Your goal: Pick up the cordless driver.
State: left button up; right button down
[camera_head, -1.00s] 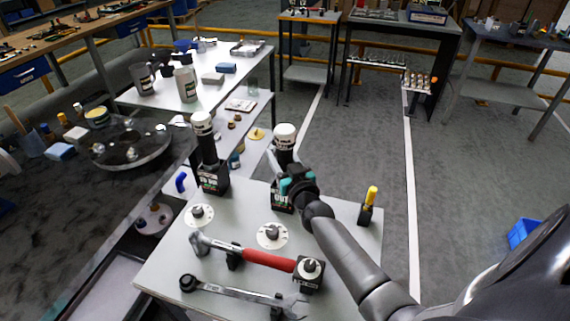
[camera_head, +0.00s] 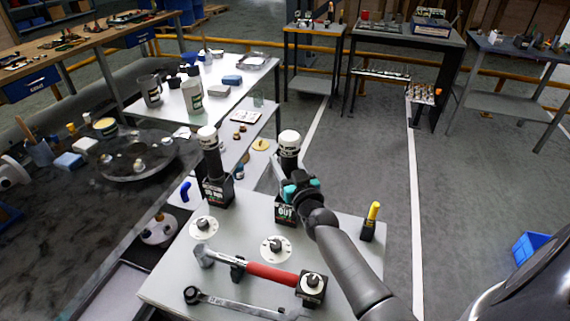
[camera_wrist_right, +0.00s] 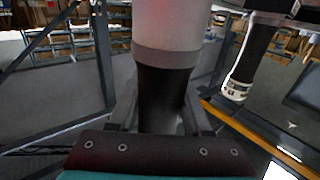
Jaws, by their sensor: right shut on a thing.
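Two similar upright tools with white tops, dark necks and boxy black bases stand on the grey bench; they look like cordless drivers. My right gripper (camera_head: 300,188) is at the right one, the cordless driver (camera_head: 288,158), and partly covers its body. In the right wrist view the driver's dark shaft (camera_wrist_right: 162,98) sits between my fingers, with a grey band and a pale cylinder above it. The gripper is shut on it. Its base looks on or very near the bench top; I cannot tell which. The other driver (camera_head: 212,165) stands to the left. My left gripper is out of view.
A white table (camera_head: 215,105) with a jug and bottle stands behind on the left.

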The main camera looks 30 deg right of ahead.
notch_tip(320, 180, up, 18)
jog(key=p, duration=0.8)
jog(key=shift+f, duration=0.15)
jog(key=c, duration=0.9)
grip_release()
jog(key=shift+c, duration=0.2)
grip_shut()
